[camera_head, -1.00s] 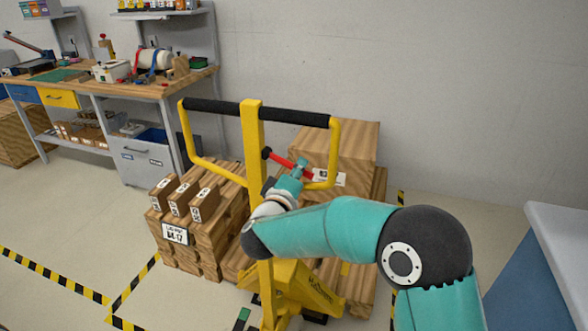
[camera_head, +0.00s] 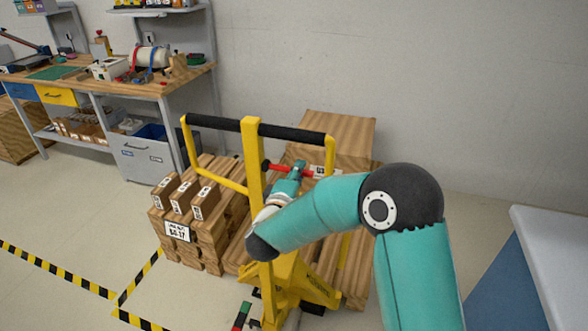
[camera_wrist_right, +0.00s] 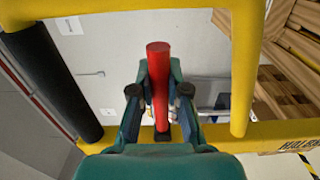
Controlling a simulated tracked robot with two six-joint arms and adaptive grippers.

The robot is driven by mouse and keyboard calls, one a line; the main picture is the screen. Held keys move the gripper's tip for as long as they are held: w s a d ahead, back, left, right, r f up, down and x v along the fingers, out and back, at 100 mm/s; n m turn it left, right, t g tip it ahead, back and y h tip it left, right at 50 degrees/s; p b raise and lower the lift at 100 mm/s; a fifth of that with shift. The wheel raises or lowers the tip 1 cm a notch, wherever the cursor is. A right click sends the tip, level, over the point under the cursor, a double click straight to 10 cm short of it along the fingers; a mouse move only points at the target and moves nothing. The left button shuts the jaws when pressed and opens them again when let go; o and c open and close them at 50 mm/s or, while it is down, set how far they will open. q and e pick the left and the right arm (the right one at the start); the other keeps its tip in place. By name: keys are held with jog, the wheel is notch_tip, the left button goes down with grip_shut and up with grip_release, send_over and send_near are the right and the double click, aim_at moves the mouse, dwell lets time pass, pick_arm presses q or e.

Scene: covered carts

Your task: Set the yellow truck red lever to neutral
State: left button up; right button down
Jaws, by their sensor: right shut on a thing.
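The yellow truck (camera_head: 253,150) stands upright, with a yellow handle frame and black grips. Its red lever (camera_head: 276,167) sticks out to the right of the yellow post from a dark pivot, nearly level, sloping slightly down to the right. My right gripper (camera_head: 299,166) is shut on the red lever inside the handle frame. In the right wrist view the lever (camera_wrist_right: 159,65) runs between the two fingers of the gripper (camera_wrist_right: 160,93), its rounded end beyond the fingertips. The yellow frame (camera_wrist_right: 243,70) surrounds it there. The left gripper is out of view.
Wooden crates and boxes (camera_head: 335,140) stand behind the truck, with small labelled boxes (camera_head: 205,197) at its left. A workbench (camera_head: 120,92) is at the back left. A white-topped blue cart (camera_head: 560,235) stands at the right. Floor at the left is free.

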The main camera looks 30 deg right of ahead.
jog(key=shift+s+f, duration=0.1)
jog(key=shift+f, duration=0.2)
jog(key=c, duration=1.2)
grip_release()
jog(key=shift+o, duration=0.4)
jog(key=shift+r, duration=0.1)
jog(key=shift+r, duration=0.1)
jog(key=v, duration=1.1)
jog(key=shift+s+a, duration=0.25)
jog(key=shift+a, duration=0.1)
